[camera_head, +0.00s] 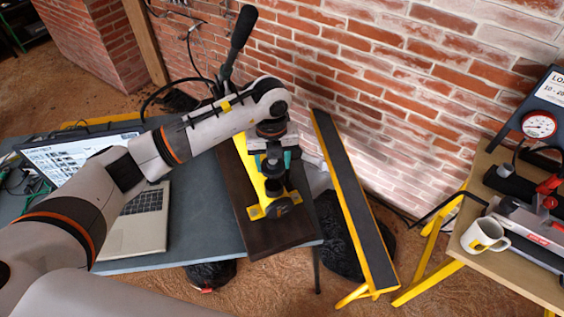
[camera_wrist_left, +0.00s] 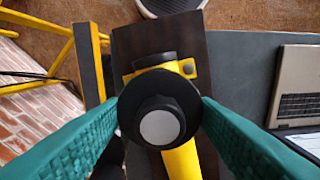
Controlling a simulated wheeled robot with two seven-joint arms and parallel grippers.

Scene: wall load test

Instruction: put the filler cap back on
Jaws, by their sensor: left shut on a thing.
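My left gripper (camera_head: 275,161) is above the yellow pump (camera_head: 256,212), which lies on a dark board on the table. In the left wrist view its teal fingers (camera_wrist_left: 160,108) are shut on a round black cap (camera_wrist_left: 160,123) with a grey centre, one finger at each side. The cap is in line with the yellow body (camera_wrist_left: 183,160) behind it. It hides whatever is directly beneath, so I cannot tell whether it touches the pump or where the filler opening is. My right gripper is not in view.
A laptop (camera_head: 140,222) stands left of the dark board (camera_head: 283,236). The pump's long black lever (camera_head: 240,35) rises behind my arm, near the brick wall. A yellow-edged beam (camera_head: 352,200) leans at right. Farther right, a bench holds a mug (camera_head: 483,237) and a gauge (camera_head: 538,125).

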